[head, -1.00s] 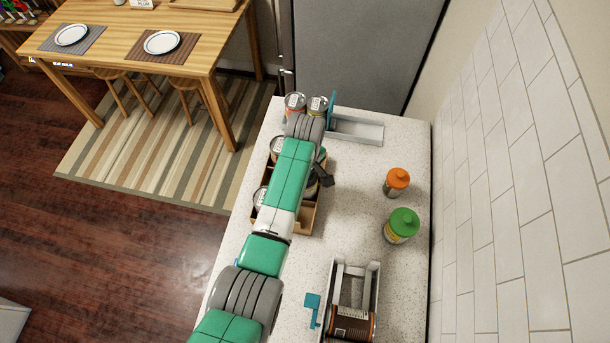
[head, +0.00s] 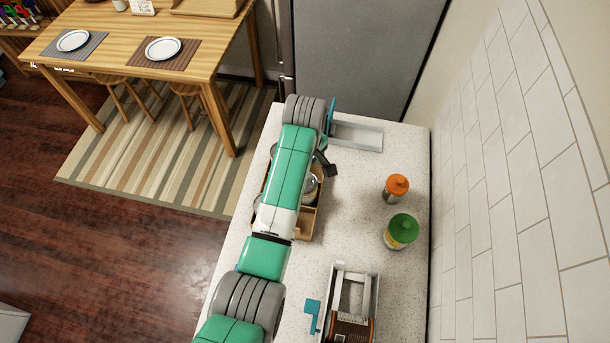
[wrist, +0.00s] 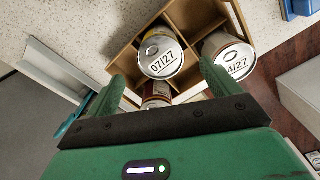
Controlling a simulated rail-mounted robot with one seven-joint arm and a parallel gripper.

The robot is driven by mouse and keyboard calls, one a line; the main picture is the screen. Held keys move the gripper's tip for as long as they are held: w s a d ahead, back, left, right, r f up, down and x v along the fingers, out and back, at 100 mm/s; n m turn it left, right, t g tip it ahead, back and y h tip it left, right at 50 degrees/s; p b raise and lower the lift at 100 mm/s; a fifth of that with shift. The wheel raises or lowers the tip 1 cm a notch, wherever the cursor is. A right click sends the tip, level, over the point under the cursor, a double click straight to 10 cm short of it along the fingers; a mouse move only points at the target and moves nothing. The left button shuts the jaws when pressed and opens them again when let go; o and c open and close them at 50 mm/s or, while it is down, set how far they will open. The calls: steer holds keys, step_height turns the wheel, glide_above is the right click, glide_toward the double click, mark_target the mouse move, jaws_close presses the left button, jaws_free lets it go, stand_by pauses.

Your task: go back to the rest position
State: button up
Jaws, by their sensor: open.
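My gripper (wrist: 163,74) is open in the wrist view, its two green fingers apart above a wooden divided crate (wrist: 193,14). A can marked 07/27 (wrist: 160,56) shows between and beyond the fingertips; I see no grip on it. A second can (wrist: 229,56) stands by the right finger, and a third (wrist: 155,95) is partly hidden below the first. In the head view my arm stretches over the counter and covers much of the crate (head: 304,228).
On the counter (head: 350,220), an orange-lidded shaker (head: 396,189) and a green-lidded jar (head: 401,232) stand right of the crate. A metal channel (head: 358,137) lies at the far end. A near rack (head: 354,280) holds a dark can (head: 350,328). A tiled wall (head: 520,190) bounds the right.

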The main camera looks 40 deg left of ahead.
steer(key=shift+r, duration=0.15)
steer(key=w+d+r+m+t+y, duration=0.2)
steer(key=w+d+r+m+t, duration=0.35)
steer(key=w+r, duration=0.5)
steer(key=w+d+r+m+t+y, duration=0.1)
steer(key=d+r+m+t, duration=0.3)
steer(key=r, duration=0.6)
steer(key=w+d+r+m+t, duration=0.1)
steer(key=d+r+t, duration=0.3)
steer(key=d+r, duration=0.45)
steer(key=s+d+r+m+t+h+p, duration=0.1)
steer(key=s+d+r+m+t, duration=0.25)
steer(key=s+r, duration=0.5)
steer(key=s+d+r+m+t+h, duration=0.15)
steer(key=s+d+r+t, duration=0.3)
steer(key=r, duration=0.65)
steer(key=s+d+r+m+t+h+p, duration=0.1)
steer(key=s+d+r+m+t, duration=0.35)
steer(key=s+r, duration=0.4)
step_height(320, 180, up, 12)
steer(key=w+g+p, duration=0.1)
steer(key=w+p, duration=0.1)
steer(key=p, duration=0.9)
steer(key=shift+w+d+n+y, duration=0.15)
steer(key=shift+w+n+y, duration=0.05)
steer(key=shift+n+y, duration=0.25)
